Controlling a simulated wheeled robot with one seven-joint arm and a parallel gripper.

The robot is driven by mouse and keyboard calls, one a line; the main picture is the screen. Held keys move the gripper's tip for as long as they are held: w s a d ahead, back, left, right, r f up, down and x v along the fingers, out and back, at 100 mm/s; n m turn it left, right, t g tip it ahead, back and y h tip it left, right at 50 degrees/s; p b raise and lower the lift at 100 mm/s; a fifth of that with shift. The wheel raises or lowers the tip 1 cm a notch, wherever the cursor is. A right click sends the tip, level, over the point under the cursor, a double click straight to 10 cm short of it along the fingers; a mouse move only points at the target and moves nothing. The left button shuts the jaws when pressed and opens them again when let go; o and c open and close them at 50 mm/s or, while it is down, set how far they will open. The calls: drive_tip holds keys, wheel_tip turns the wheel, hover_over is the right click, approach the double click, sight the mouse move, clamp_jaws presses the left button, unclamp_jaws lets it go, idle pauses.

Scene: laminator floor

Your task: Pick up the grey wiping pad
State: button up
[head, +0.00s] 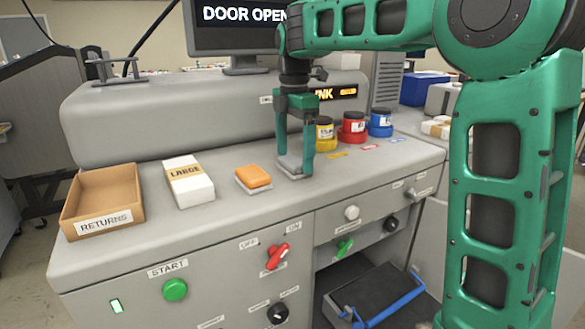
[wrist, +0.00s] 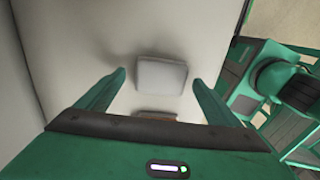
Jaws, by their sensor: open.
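The grey wiping pad (head: 291,164) lies on the grey machine top, right of an orange sponge (head: 254,176). My gripper (head: 296,160) points down over the pad, its green fingers open. In the head view the fingers stand on either side of the pad and partly cover it. In the wrist view the pale pad (wrist: 162,75) shows between the two fingertips (wrist: 159,79), with a gap on both sides. I cannot tell how far the fingertips are above the surface.
The sponge rests on a pale base close to the pad. Yellow, red (head: 352,128) and blue jars stand to the right. A white LARGE pack (head: 188,187) and a RETURNS box (head: 84,213) are at left. The machine's raised housing (head: 190,115) stands behind.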

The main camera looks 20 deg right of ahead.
sight(292, 160)
drive_tip(key=shift+f, duration=0.15)
drive_tip(key=c, duration=1.2)
drive_tip(key=shift+c, duration=0.2)
drive_tip(key=shift+a+r, duration=0.1)
drive_tip(key=shift+r, duration=0.45)
drive_tip(key=r, duration=0.3)
drive_tip(key=shift+s+a+r, duration=0.15)
drive_tip(key=shift+a+r, duration=0.1)
drive_tip(key=shift+a, duration=0.05)
drive_tip(key=s+a+r, duration=0.5)
drive_tip(key=a+r, duration=0.1)
drive_tip(key=a, duration=0.3)
drive_tip(key=shift+s+r, duration=0.2)
drive_tip(key=shift+s, duration=0.15)
drive_tip(key=shift+a, duration=0.1)
